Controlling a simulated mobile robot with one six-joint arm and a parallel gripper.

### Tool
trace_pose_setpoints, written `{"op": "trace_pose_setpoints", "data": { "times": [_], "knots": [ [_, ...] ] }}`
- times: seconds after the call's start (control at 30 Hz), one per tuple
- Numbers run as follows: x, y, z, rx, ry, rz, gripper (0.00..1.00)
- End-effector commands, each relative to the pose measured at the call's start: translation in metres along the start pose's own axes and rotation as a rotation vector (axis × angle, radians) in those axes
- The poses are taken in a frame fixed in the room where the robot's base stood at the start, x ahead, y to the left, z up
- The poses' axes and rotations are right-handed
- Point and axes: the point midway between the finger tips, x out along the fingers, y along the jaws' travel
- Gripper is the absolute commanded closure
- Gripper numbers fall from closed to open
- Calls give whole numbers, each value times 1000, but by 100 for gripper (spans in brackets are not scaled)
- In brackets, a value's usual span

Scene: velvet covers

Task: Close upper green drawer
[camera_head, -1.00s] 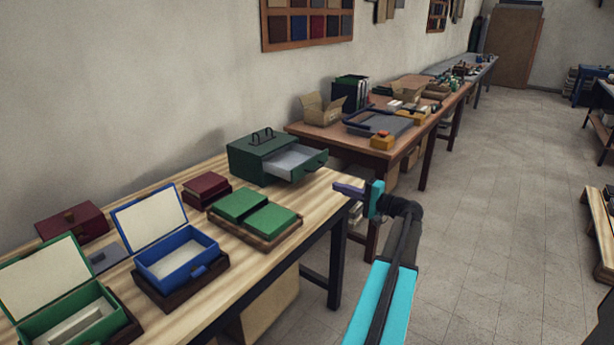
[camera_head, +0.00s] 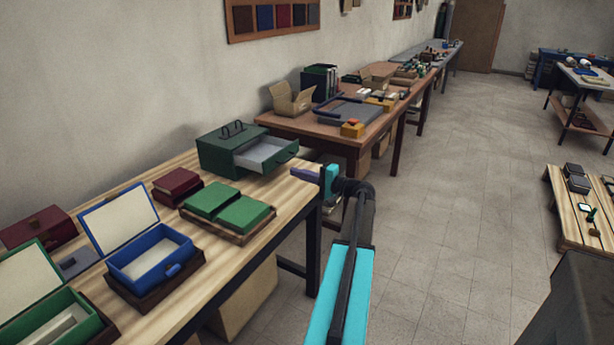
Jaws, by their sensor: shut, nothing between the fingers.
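A dark green drawer box (camera_head: 225,160) with two handles on top stands at the far end of the near wooden table. Its green-fronted drawer (camera_head: 266,151) is pulled out to the right, showing a pale, empty inside. My gripper (camera_head: 300,173) is shut and empty.
Two green covers (camera_head: 229,206) on a board, dark red books (camera_head: 176,184), an open blue box (camera_head: 148,257) and an open green box (camera_head: 62,322) fill the near table. A second wooden table (camera_head: 330,140) stands behind. Floor on the right is clear up to a low pallet table (camera_head: 566,222).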

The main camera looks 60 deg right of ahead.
Motion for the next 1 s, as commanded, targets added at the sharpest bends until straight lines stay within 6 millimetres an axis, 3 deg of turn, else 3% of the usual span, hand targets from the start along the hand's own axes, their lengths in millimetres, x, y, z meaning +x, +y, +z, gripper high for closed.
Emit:
{"op": "trace_pose_setpoints", "data": {
  "times": [0.5, 0.7, 1.0],
  "knots": [
    [68, 0, -1, 2, 0, -1, 100],
    [77, 0, -1, 1, 2, -1, 100],
    [75, 0, 4, 1, 5, 0, 100]
  ]
}}
